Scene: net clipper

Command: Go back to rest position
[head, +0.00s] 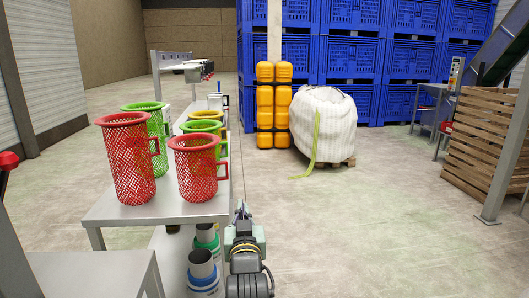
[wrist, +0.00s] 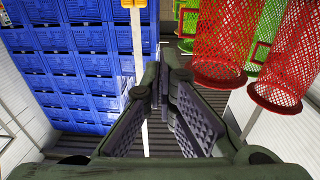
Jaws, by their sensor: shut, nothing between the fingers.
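My gripper (head: 241,211) is at the lower middle of the head view, just right of the metal table (head: 130,208). In the wrist view my gripper (wrist: 161,85) has its two dark ridged fingers together at the tips, with nothing between them. It touches nothing that I can see. Red mesh baskets (head: 126,160) and (head: 197,168) stand on the near part of the table, left of my arm. The wrist view shows a red basket (wrist: 226,45) to the right of the fingers, apart from them.
Green (head: 160,122) and yellow (head: 204,125) baskets stand behind the red ones. Tubes (head: 202,265) sit below the table, close to my arm. A white bulk bag (head: 323,125) stands on a pallet near stacked blue crates (head: 350,58). The floor (head: 380,230) to the right is clear.

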